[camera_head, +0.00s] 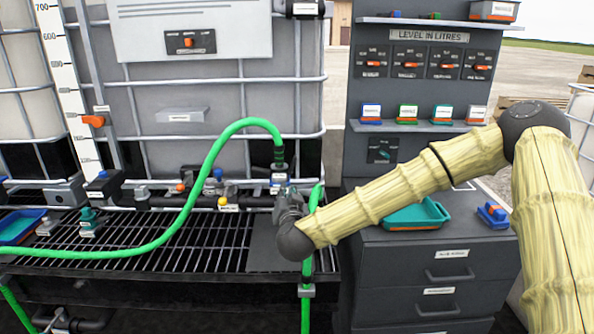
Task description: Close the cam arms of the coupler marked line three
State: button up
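A coupler with a small white and blue label (278,183) sits at the end of the green hose (215,150), at the front of the caged tank. The label is too small to read, so I cannot tell if it says line three. My gripper (283,193) is right at this coupler, just below and in front of it, and covers its lower part. Its fingers are dark against dark fittings; I cannot see whether they are open or shut, or touch a cam arm. The positions of the cam arms are not clear.
The green hose arches over left of my gripper; another green hose (307,270) hangs to its right. Pipe fittings with a yellow knob (222,201) run along the black grating (200,250). A drawer cabinet (430,275) with a teal tray (415,228) stands under my arm.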

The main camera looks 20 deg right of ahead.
jog(key=m+h, duration=0.1)
jog(key=h, duration=0.1)
send_near(293, 164)
jog(key=d, duration=0.1)
jog(key=shift+t, duration=0.3)
jog(key=x, duration=0.7)
jog(key=p+x, duration=0.1)
jog(key=x, duration=0.3)
jog(key=shift+s+d+r, duration=0.1)
jog(key=shift+r, duration=0.2)
grip_shut()
